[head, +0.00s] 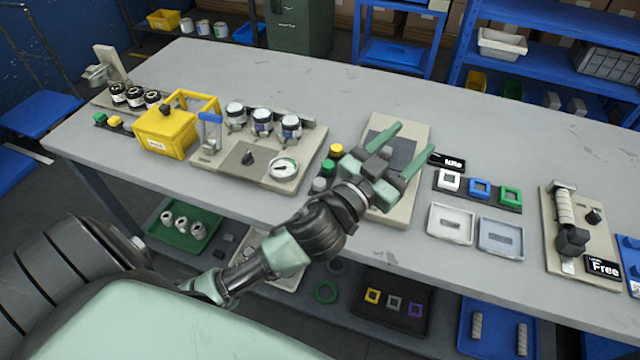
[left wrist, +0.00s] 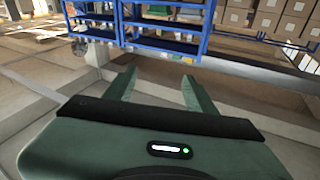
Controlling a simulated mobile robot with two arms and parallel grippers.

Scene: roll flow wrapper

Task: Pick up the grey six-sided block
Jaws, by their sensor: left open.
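A small grey block (head: 320,185) stands on the table just left of the beige panel, in front of a green one (head: 328,167) and a yellow one (head: 336,150). It is too small to tell whether it has six sides. My left gripper (head: 413,139) is open and empty above the beige panel with the dark screen, to the right of the grey block. Its two fingers point away toward the back right. In the left wrist view the spread fingers (left wrist: 157,84) have nothing between them. My right gripper is not in view.
Left of the block is a panel (head: 215,172) with jars, a knob and a gauge. A yellow box (head: 165,132) stands farther left. White and grey trays (head: 450,224) and a lever panel (head: 548,230) lie right. The table's back middle is clear.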

